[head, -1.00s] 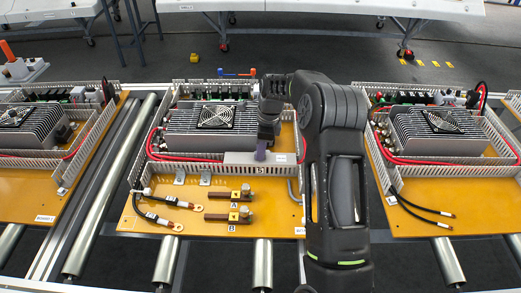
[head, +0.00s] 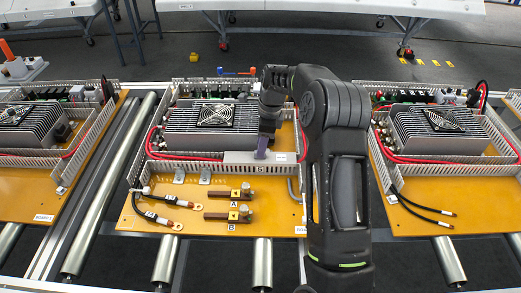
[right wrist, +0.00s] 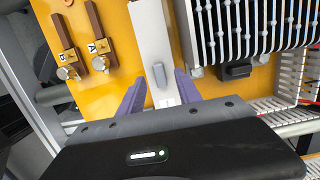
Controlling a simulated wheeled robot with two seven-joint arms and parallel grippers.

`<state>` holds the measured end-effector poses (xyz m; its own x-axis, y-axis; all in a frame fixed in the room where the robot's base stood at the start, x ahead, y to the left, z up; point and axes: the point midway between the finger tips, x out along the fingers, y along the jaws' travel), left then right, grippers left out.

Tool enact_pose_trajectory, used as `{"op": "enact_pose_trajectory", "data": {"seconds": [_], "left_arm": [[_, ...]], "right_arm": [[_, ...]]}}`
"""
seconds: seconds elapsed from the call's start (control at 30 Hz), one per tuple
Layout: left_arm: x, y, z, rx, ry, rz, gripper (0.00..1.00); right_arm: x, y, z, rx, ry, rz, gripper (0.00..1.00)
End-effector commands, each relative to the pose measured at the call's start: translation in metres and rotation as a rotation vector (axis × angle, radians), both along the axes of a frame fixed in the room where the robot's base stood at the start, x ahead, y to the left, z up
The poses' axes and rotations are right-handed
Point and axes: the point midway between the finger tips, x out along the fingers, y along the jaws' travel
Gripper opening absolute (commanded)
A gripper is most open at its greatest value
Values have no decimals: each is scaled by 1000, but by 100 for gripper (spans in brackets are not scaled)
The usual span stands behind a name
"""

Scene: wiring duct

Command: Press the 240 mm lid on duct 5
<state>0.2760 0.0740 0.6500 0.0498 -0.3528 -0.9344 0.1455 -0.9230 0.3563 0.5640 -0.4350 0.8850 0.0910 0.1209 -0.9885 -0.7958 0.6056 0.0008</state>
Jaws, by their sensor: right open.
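The lid (head: 236,157) is a plain light grey strip lying along the right part of the front duct (head: 185,164) of the middle board, near the label 5. The lid also shows in the right wrist view (right wrist: 151,35) as a long grey bar. Whether it is fully seated on the duct I cannot tell. My right gripper (head: 262,152) is over the lid. In the right wrist view its two purple fingers (right wrist: 160,78) are open, one on each side of the bar, with gaps visible. My left gripper is not in view.
A finned grey unit with a fan (head: 215,117) stands behind the lid. Two copper bars, A (head: 232,194) and B (head: 230,215), and black cables with lugs (head: 160,218) are in front. Similar boards stand left and right on rollers.

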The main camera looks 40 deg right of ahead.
Motion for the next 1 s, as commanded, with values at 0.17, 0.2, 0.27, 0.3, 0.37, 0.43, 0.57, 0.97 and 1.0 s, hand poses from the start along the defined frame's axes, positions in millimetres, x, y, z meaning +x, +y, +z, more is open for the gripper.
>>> {"op": "enact_pose_trajectory", "data": {"seconds": [0.17,0.2,0.27,0.3,0.37,0.43,0.57,0.97,1.0], "left_arm": [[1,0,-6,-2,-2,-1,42],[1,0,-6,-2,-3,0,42],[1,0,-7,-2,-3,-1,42],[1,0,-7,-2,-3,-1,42],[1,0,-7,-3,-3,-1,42],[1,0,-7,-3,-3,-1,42],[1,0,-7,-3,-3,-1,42],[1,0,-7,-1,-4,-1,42],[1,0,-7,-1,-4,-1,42]], "right_arm": [[-2,-4,30,-2,-4,0,41],[-2,-5,36,-1,-3,1,41],[-3,-6,43,-1,-3,0,41],[-4,-6,47,-1,-2,0,41],[-4,-6,50,0,0,0,41],[-5,-6,51,0,0,0,41],[-5,-6,52,0,0,0,41],[-5,-6,51,0,0,0,41],[-5,-6,51,0,0,0,41]]}}
